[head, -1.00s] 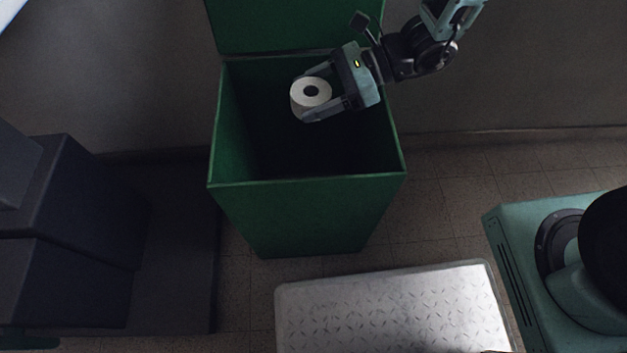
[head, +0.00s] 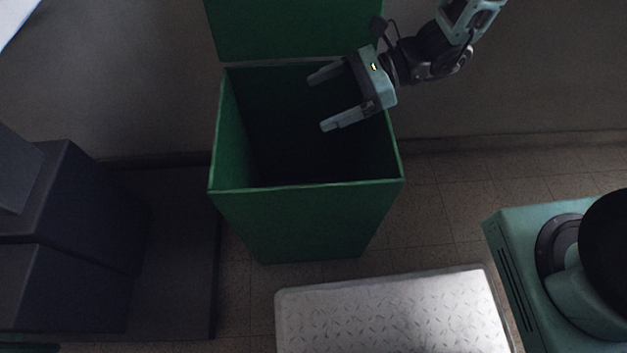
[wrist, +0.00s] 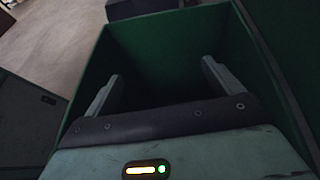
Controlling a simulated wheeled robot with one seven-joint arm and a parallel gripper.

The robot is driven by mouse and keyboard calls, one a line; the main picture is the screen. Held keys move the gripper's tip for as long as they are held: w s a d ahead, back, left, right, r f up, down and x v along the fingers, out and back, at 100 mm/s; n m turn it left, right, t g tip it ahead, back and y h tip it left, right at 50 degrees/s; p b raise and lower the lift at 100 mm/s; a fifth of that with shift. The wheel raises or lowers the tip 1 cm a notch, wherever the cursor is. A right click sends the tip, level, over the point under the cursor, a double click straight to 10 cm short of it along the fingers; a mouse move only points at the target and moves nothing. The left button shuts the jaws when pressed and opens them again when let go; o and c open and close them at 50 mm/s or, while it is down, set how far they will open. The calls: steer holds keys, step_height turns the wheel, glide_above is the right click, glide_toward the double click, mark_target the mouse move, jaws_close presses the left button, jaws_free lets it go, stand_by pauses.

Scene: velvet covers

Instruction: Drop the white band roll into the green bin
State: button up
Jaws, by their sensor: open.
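The green bin (head: 305,222) stands on the floor with its lid raised at the back. Its inside is dark, and the bin wall also shows in the wrist view (wrist: 165,42). My gripper (head: 318,103) is over the bin's opening, reaching in from the right. Its two fingers are spread wide with nothing between them, as the wrist view also shows (wrist: 160,82). The white band roll is not visible in any current view; the bottom of the bin is too dark to make out.
A white textured step or platform (head: 395,313) lies in front of the bin. Dark grey padded blocks (head: 70,235) stand at the left. The wall is close behind the bin. Tiled floor (head: 455,205) is bare to the bin's right.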

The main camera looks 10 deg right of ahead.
steer(key=p+v, duration=0.4)
steer(key=v, duration=1)
steer(key=shift+d, duration=0.1)
steer(key=s+a+r+n+h, duration=0.3)
steer(key=s+r+n+h, duration=0.25)
steer(key=s+n, duration=0.45)
steer(key=s+a+r+n+h, duration=0.35)
steer(key=s+n+h, duration=0.45)
steer(key=n, duration=0.5)
step_height(320, 180, up, 33)
steer(key=s+n+t+p, duration=0.1)
steer(key=p, duration=3)
steer(key=shift+s+f+y, duration=0.15)
steer(key=shift+f+y, duration=0.1)
steer(key=shift+y, duration=0.1)
